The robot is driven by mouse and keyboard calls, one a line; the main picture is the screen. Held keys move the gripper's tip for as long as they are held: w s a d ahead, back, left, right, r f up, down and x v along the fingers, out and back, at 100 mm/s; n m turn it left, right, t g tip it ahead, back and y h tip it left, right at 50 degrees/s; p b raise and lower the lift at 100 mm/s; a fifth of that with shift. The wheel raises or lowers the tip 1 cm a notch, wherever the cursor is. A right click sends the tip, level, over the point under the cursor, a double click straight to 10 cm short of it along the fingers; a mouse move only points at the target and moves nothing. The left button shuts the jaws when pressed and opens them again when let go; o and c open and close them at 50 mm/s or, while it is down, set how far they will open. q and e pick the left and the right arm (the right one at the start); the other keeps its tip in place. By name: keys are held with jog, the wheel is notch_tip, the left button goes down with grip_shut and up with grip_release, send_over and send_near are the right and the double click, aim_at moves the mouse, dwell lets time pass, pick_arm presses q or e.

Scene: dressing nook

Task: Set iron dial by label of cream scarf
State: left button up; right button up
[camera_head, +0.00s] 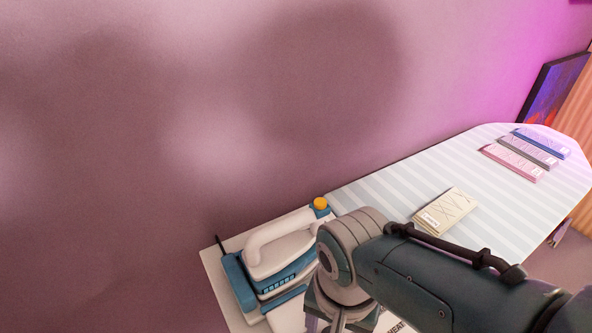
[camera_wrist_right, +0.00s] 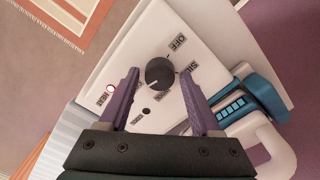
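The iron (camera_head: 283,243), white and blue with an orange knob, rests on a white stand at the board's near left end. A black dial (camera_wrist_right: 159,73) on a white panel (camera_wrist_right: 152,38) shows in the right wrist view, with OFF and SILK readable beside it; its other labels are unclear. My right gripper (camera_wrist_right: 159,80) is open, one purple finger on each side of the dial, with gaps visible; its height is unclear. In the head view my right arm hides it. The folded cream scarf (camera_head: 448,208) lies on the board, its label (camera_head: 431,219) too small to read.
The striped ironing board (camera_head: 395,191) runs to the right along the wall. Folded pink (camera_head: 512,163), grey (camera_head: 528,151) and blue (camera_head: 543,142) cloths lie at its far end.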

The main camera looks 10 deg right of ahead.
jog(key=shift+o, duration=0.8)
notch_tip(320, 180, up, 8)
jog(key=p, duration=0.6)
jog(key=shift+r, duration=0.25)
jog(key=shift+r+p, duration=0.45)
jog(key=shift+r, duration=0.25)
